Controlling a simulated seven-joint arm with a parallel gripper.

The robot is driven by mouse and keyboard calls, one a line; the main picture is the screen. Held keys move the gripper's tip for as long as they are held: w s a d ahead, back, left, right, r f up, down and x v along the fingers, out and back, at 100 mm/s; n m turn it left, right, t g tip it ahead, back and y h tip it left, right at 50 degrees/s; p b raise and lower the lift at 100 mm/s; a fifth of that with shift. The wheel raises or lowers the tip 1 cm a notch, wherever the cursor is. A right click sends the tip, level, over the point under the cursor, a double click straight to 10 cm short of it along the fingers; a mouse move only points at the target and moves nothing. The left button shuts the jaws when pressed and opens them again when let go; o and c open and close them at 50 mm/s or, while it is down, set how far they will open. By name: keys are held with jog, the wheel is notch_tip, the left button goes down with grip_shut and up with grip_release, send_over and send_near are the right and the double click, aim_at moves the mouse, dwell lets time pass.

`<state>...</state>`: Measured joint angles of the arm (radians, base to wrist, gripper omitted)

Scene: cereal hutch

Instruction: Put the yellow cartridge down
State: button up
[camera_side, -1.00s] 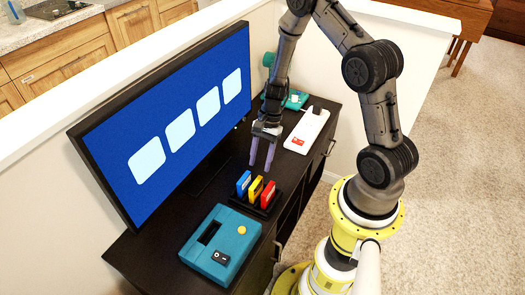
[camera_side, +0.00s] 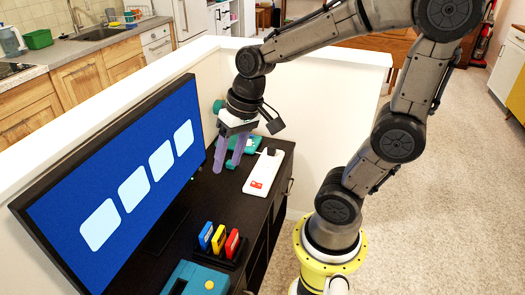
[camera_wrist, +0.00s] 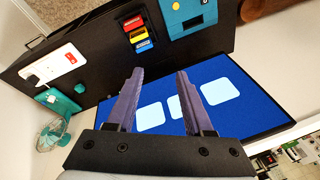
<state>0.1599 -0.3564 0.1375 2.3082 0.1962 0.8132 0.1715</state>
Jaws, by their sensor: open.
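The yellow cartridge (camera_side: 218,239) stands upright in a small black rack (camera_side: 229,262) on the dark cabinet, between a blue cartridge (camera_side: 206,234) and a red cartridge (camera_side: 232,244). In the wrist view the yellow cartridge (camera_wrist: 136,36) shows at the top, between the red and blue ones. My gripper (camera_side: 228,168) is open and empty, its purple fingers pointing down above the cabinet. It is higher than the rack and farther back, apart from the cartridges. In the wrist view my gripper (camera_wrist: 157,74) has a clear gap between its fingers.
A large screen (camera_side: 125,185) with pale squares stands along the cabinet's left side. A teal console (camera_side: 190,279) is in front of the rack. A white power strip (camera_side: 262,174) with a red switch lies behind it. A teal fan (camera_wrist: 52,130) is at the back.

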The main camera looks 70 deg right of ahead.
jog(key=s+r+n+t+h, duration=0.1)
jog(key=s+r+n, duration=0.3)
jog(key=s, duration=0.4)
jog(key=shift+s+a+n+t, duration=0.15)
jog(key=shift+a+n+t, duration=0.25)
jog(key=shift+n+t, duration=0.3)
